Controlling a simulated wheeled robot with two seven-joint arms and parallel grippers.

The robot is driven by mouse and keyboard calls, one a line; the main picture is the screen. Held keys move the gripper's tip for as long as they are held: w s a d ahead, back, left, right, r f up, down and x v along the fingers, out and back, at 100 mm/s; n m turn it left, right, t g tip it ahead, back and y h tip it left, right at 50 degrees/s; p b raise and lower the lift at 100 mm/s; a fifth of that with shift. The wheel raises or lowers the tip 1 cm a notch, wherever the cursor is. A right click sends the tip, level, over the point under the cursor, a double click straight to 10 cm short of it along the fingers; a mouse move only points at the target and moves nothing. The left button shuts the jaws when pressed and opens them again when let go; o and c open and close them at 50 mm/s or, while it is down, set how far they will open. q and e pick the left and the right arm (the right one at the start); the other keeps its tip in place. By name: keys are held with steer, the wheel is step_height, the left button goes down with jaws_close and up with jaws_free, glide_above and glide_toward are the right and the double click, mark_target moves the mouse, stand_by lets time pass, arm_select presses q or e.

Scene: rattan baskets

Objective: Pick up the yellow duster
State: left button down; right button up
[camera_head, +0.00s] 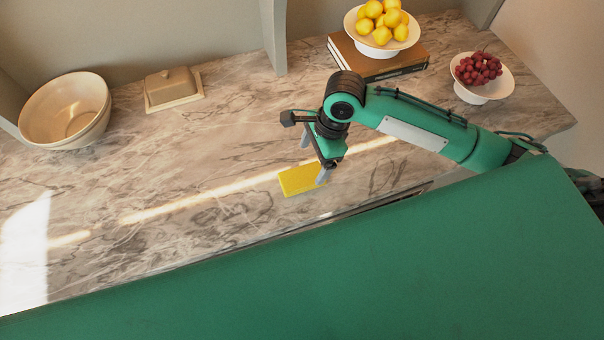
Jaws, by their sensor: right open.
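The yellow duster (298,181) is a flat yellow block lying on the marble counter near its front edge. My right gripper (314,160) is over the counter just above and behind the duster, with its fingers apart and nothing between them. One grey fingertip overlaps the duster's right end in the picture; I cannot tell whether it touches. The other finger shows farther back and to the left. My left gripper is not in view.
A bowl (97,128) and a butter dish (173,98) stand at the left. Lemons (383,20) in a white dish sit on books (408,66) at the back. Grapes (477,68) fill a dish (473,97) at the right. The counter (180,160) left of the duster is clear.

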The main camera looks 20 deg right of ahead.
mark_target(303, 176)
steer(key=x, duration=0.2)
steer(key=shift+w+a+f, duration=0.15)
steer(key=shift+w+f, duration=0.1)
steer(key=shift+f, duration=0.15)
steer(key=shift+p+x, duration=0.65)
steer(key=shift+x, duration=0.2)
steer(key=p+x, duration=0.1)
steer(key=x, duration=0.2)
steer(key=shift+w+f, duration=0.15)
steer(key=shift+f, duration=0.1)
steer(key=shift+a+f, duration=0.1)
steer(key=shift+f, duration=0.15)
steer(key=c, duration=0.9)
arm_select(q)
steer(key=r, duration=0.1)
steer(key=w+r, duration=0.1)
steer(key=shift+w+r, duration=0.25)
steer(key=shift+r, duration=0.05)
arm_select(e)
steer(key=shift+c, duration=0.9)
